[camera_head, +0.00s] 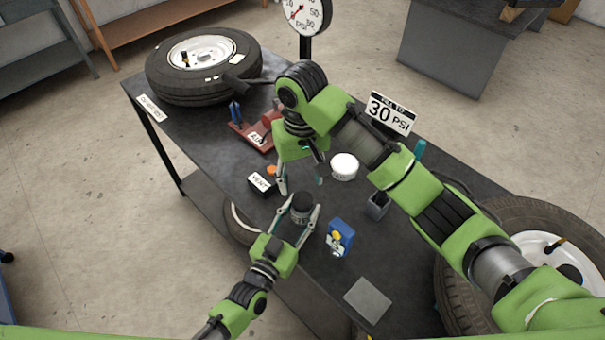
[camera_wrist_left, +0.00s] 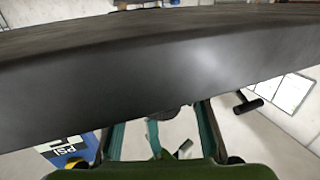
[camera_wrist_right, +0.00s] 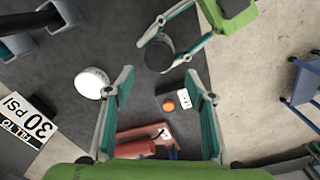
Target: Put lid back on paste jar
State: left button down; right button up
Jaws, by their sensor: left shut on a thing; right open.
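My left gripper (camera_head: 304,204) is shut on a dark round container (camera_head: 301,211), apparently the paste jar, over the table's near left side. The container also shows between the left fingers in the right wrist view (camera_wrist_right: 158,57). A white round piece (camera_head: 344,162) with dark print on its side stands on the table to the right; I cannot tell for certain whether it is the lid. It also shows in the right wrist view (camera_wrist_right: 90,82). My right gripper (camera_head: 301,179) is open and empty, just beyond the container. In the left wrist view a large dark surface hides the grasp.
A VENT block (camera_head: 262,184) and an orange piece (camera_wrist_right: 169,105) lie near my right fingers. A red tool (camera_head: 262,130) is behind. A blue box (camera_head: 340,238), a dark open cup (camera_head: 377,206) and a grey plate (camera_head: 368,300) occupy the right side. A tyre (camera_head: 200,95) lies at the far end.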

aim_at(303, 199)
jog(key=n, duration=0.5)
jog(key=shift+r+n, duration=0.2)
jog(key=shift+n, duration=0.2)
jog(key=n, duration=0.5)
jog(key=shift+r, duration=0.2)
jog(key=n, duration=0.5)
jog(key=shift+d+r+n, duration=0.1)
jog(key=shift+r+n, duration=0.1)
jog(key=shift+n, duration=0.1)
jog(key=n, duration=0.6)
jog(key=shift+s+r+n, duration=0.1)
jog(key=shift+r+n, duration=0.1)
jog(key=shift+n, duration=0.1)
jog(key=shift+f, duration=0.1)
jog(key=shift+f, duration=3.95)
